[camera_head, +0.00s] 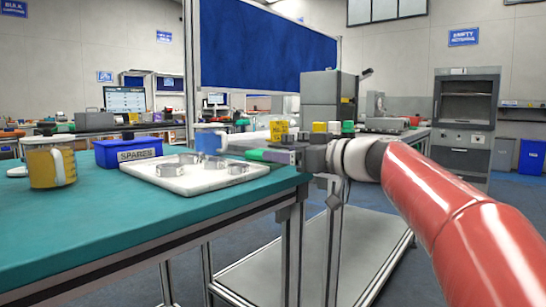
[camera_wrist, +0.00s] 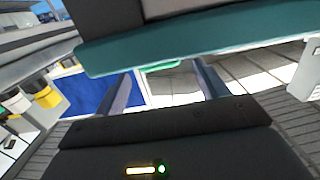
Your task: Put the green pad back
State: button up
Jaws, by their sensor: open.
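My gripper (camera_head: 272,156) reaches in from the right, beside the right end of the teal bench. Its two fingers stand apart in the wrist view (camera_wrist: 164,72). A flat green piece (camera_head: 253,154) shows at the finger ends, behind the right side of the white tray. A bright green edge (camera_wrist: 160,66) also shows between the fingers in the wrist view. A broad teal slab (camera_wrist: 190,42) crosses in front of the fingertips there and hides most of it. I cannot tell whether the fingers touch the green piece.
Yellow and green items (camera_head: 348,127) stand on a bench behind. A lower grey shelf (camera_head: 330,250) is empty.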

jog(key=v, duration=0.7)
jog(key=s+f+m+g+h, duration=0.2)
jog(key=s+f+m+h, duration=0.1)
jog(key=s+f, duration=0.4)
jog(key=s+f+m+g+h, duration=0.1)
jog(key=s+f+m+h, duration=0.2)
jog(key=f, duration=0.6)
jog(key=s+d+f+m+g+h, duration=0.1)
jog(key=s+d+f+h, duration=0.3)
jog(key=s+f, duration=0.4)
jog(key=s+d+f+m+g+h, duration=0.1)
jog(key=s+d+f+m+h, duration=0.2)
jog(key=s+f, duration=0.6)
notch_tip(320, 180, down, 2)
jog(key=shift+d+f+h+b, duration=0.2)
jog(key=shift+d+h+b, duration=0.15)
jog(key=shift+d, duration=0.35)
